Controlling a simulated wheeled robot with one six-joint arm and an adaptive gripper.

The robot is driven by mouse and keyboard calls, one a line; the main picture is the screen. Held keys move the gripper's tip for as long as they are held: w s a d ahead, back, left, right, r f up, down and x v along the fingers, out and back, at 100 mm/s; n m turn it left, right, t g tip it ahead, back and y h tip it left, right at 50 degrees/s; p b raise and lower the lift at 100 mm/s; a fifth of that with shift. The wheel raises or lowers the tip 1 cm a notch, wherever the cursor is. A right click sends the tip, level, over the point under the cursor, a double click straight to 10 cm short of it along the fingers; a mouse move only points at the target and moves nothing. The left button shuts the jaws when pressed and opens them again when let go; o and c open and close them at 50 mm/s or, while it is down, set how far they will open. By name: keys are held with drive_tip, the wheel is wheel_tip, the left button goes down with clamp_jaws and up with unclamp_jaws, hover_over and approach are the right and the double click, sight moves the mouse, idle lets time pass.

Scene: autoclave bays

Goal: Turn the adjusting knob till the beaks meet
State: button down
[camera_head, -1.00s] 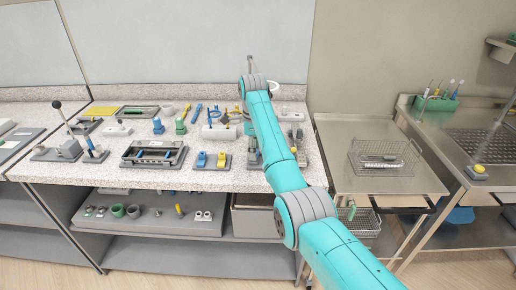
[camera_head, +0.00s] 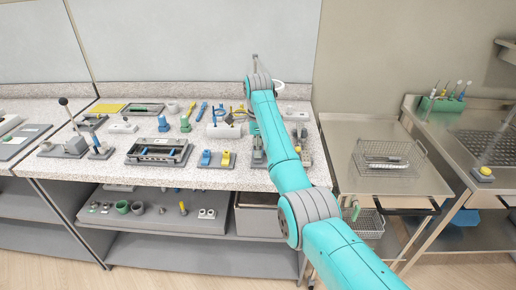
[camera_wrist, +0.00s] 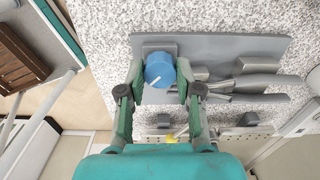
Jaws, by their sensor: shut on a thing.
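The adjusting knob (camera_wrist: 160,72) is blue with a white line on its face, seen from above in the wrist view. It sits at the left end of a grey plate (camera_wrist: 215,46). My gripper (camera_wrist: 161,80) has its two green fingers on the knob's left and right sides, shut on it. Grey metal pieces (camera_wrist: 262,82), which look like the beaks, extend to the right of the knob.
A steel trolley (camera_head: 385,187) with a wire basket (camera_head: 421,166) stands to the right.

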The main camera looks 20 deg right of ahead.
drive_tip(key=n, duration=0.7)
drive_tip(key=shift+n, duration=0.3)
drive_tip(key=n, duration=0.4)
drive_tip(key=shift+n, duration=0.3)
drive_tip(key=n, duration=0.3)
drive_tip(key=shift+n, duration=0.3)
drive_tip(key=n, duration=1.1)
drive_tip(key=shift+n, duration=0.4)
drive_tip(key=c, duration=0.8)
unclamp_jaws()
